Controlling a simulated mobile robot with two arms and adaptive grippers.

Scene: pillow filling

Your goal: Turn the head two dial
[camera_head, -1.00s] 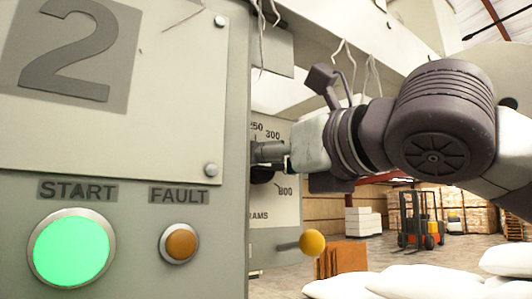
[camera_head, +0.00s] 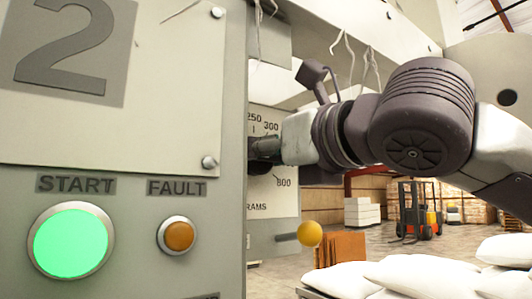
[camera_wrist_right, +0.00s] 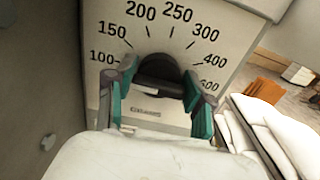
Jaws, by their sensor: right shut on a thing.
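The black dial (camera_wrist_right: 158,82) sits on a pale scale plate (camera_wrist_right: 100,25) marked in grams, with numbers from 100 to 600 readable in the right wrist view. In the head view the plate (camera_head: 285,205) shows past the edge of the grey panel, and my gripper hides most of the dial. My right gripper (camera_wrist_right: 158,100) is shut on the dial, with one teal-padded finger on each side of it. In the head view my right gripper (camera_head: 268,146) reaches in from the right. My left gripper is not in view.
The near panel, marked 2 (camera_head: 72,45), has a lit green START button (camera_head: 71,243) and an orange FAULT button (camera_head: 179,236). A yellow knob (camera_head: 309,234) sticks out below the scale. White sacks (camera_head: 420,275) lie lower right. A forklift (camera_head: 418,212) stands far behind.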

